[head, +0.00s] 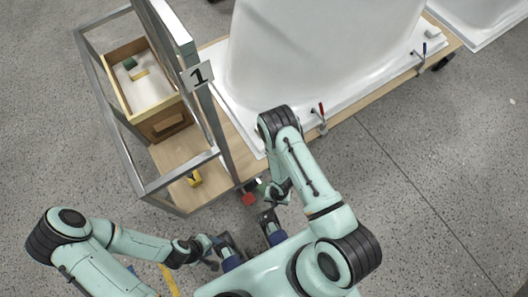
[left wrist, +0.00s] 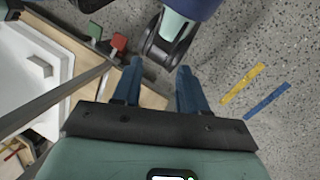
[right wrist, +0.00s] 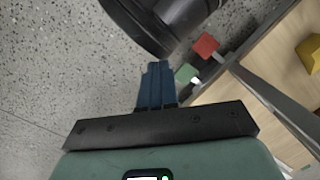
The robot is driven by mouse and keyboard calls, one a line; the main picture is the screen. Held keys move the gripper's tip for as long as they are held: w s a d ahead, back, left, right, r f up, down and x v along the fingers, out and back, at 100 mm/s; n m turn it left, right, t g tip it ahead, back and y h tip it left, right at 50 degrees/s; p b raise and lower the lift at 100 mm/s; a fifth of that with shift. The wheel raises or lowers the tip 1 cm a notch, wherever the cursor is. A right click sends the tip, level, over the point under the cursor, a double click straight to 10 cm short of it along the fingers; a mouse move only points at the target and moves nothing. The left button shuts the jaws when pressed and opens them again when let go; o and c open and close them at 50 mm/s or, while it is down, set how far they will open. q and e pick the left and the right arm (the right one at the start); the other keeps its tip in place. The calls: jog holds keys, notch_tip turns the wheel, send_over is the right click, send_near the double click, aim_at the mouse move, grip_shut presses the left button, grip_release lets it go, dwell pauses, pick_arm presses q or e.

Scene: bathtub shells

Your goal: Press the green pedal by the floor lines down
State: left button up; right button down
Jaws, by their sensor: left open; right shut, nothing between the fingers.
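The green pedal (left wrist: 93,30) sticks out from the cart's lower edge beside a red pedal (left wrist: 119,42) in the left wrist view. Both also show in the right wrist view, green pedal (right wrist: 187,73) just right of my right gripper's fingertips (right wrist: 157,66), red pedal (right wrist: 206,45) beyond it. My right gripper is shut and empty, apparently apart from the green pedal. In the head view my right arm partly covers the green pedal; the red pedal (head: 249,198) is clear. My left gripper (left wrist: 158,70) is open and empty, away from the pedals. Whether the green pedal is down cannot be told.
Yellow (left wrist: 242,83) and blue (left wrist: 267,101) floor lines lie right of my left gripper. The wooden cart (head: 215,180) carries a white tub shell (head: 315,50), a metal frame (head: 180,172) with a "1" sign, and a wooden box (head: 122,100). Grey floor is open at right.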

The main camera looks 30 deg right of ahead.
jog(key=w+f+b, duration=0.2)
jog(key=w+f, duration=0.1)
jog(key=f, duration=0.1)
jog(key=w+f+t+h+b, duration=0.1)
jog(key=w+f, duration=0.3)
jog(key=w+f+m+h+b, duration=0.1)
jog(key=w+f+b, duration=0.1)
jog(key=w+f, duration=0.1)
jog(key=shift+w+d+f+b, duration=0.1)
jog(key=shift+d+f+b, duration=0.1)
jog(key=shift+f, duration=0.2)
jog(key=shift+w+d+f+b, duration=0.1)
jog(key=shift+d+f+b, duration=0.05)
jog(key=shift+f, duration=0.25)
jog(key=shift+w+f+t, duration=0.1)
jog(key=shift+w+t, duration=0.2)
pick_arm(q)
notch_tip(320, 180, down, 7)
jog(key=w, duration=0.2)
jog(key=shift+a+t, duration=0.25)
jog(key=shift+t, duration=0.15)
pick_arm(e)
jog(key=shift+w, duration=0.1)
pick_arm(q)
jog(key=shift+w, duration=0.1)
